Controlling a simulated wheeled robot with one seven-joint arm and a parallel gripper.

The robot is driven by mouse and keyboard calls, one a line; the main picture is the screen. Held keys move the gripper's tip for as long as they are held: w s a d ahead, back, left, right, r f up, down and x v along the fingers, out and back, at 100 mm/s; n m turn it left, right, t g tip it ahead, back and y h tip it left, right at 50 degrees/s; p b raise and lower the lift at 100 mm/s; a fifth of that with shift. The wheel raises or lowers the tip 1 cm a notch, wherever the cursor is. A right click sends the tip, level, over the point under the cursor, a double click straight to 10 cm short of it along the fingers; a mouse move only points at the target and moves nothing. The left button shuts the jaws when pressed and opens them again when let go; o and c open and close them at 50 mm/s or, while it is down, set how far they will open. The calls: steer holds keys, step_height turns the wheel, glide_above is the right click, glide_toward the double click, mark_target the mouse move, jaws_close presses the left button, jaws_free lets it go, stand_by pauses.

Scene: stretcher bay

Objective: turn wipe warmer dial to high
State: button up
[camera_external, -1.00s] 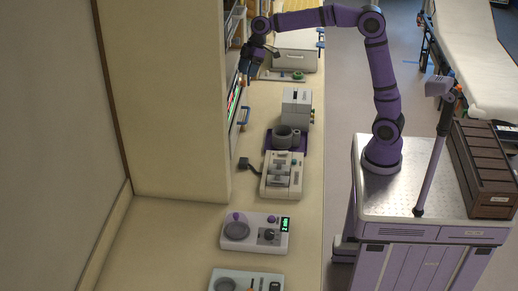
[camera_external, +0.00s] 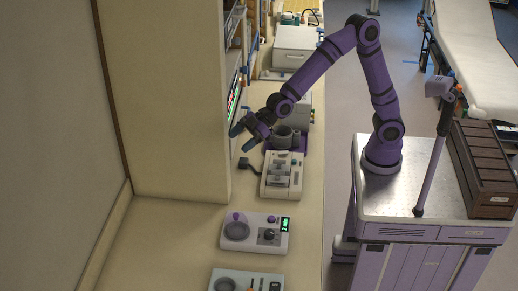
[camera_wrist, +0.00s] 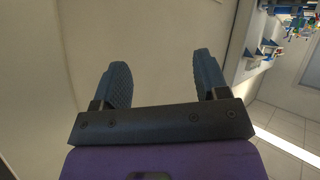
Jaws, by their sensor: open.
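I cannot tell for certain which appliance is the wipe warmer. A white device (camera_external: 254,232) with a dark dial (camera_external: 269,235), a purple knob and a small green display sits on the counter near the front. My gripper (camera_external: 243,130) is in front of the shelf unit's side opening, above and behind that device, and touches nothing that I can see. In the wrist view my gripper (camera_wrist: 163,80) is open and empty, its two dark fingers apart before a pale wall panel. No dial shows in the wrist view.
On the counter (camera_external: 180,238) stand a white-and-grey device (camera_external: 282,176), a dark cup on a purple base (camera_external: 284,138), and a white box (camera_external: 295,48) farther back. Another device (camera_external: 245,281) is cut off at the bottom edge. The tall beige cabinet (camera_external: 165,90) borders the arm's left side.

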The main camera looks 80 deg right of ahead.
step_height(320, 180, down, 4)
steer(key=a+r+m+t+y, duration=0.1)
steer(key=a+m, duration=0.1)
steer(key=m+t+h, duration=0.9)
steer(key=t, duration=0.3)
glide_toward(244, 70)
steer(key=d+f+x, duration=0.1)
steer(key=x, duration=0.7)
steer(key=shift+w+d, duration=0.2)
steer(key=shift+d, duration=0.15)
steer(key=shift+r, duration=0.1)
